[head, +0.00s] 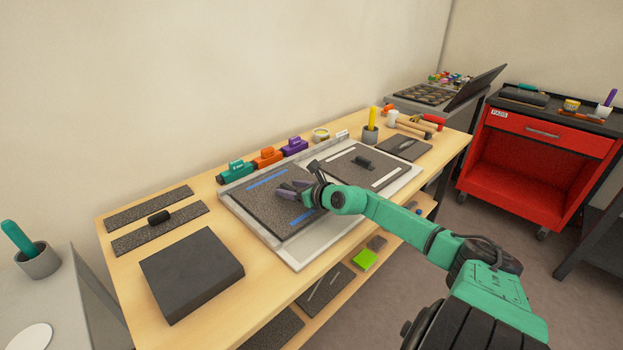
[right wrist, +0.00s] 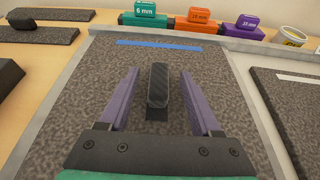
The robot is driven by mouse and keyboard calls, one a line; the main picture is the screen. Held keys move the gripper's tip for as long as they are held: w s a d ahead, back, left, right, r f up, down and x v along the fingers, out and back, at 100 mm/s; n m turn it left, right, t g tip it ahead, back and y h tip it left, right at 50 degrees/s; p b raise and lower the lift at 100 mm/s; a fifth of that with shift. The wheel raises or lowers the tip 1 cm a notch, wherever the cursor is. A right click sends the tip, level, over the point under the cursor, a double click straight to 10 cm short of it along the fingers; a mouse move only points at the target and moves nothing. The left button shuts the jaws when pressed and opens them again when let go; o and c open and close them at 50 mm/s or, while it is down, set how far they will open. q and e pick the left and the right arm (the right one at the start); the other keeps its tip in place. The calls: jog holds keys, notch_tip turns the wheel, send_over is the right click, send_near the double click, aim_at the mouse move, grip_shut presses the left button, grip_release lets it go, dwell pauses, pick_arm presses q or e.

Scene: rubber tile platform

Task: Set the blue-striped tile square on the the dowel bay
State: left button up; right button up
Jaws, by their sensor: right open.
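The blue-striped tile (head: 252,203) is a dark speckled square with blue stripes along two edges. It lies in the left half of a pale grey platform (head: 300,260). In the right wrist view, a black handle (right wrist: 158,86) stands up from the middle of the tile (right wrist: 90,95). My right gripper (head: 285,188) is open over the tile, its purple fingers on either side of the handle with gaps. The gripper hides part of the tile in the head view. I see no dowels and cannot tell which part is the dowel bay. My left gripper is out of view.
A white-striped tile (head: 350,172) with a black handle lies in the platform's right half. Teal (head: 235,171), orange (head: 267,157) and purple (head: 295,146) blocks stand behind. A thick dark block (head: 190,268) is at the left. A yellow-handled tool (head: 373,117) stands beyond.

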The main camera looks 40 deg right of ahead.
jog(key=p+v, duration=0.1)
jog(key=v, duration=0.2)
jog(key=p+v, duration=0.2)
jog(key=v, duration=0.2)
jog(key=shift+s+a+r, duration=0.1)
jog(key=shift+s+r, duration=0.05)
jog(key=shift+r, duration=0.15)
jog(key=v, duration=0.6)
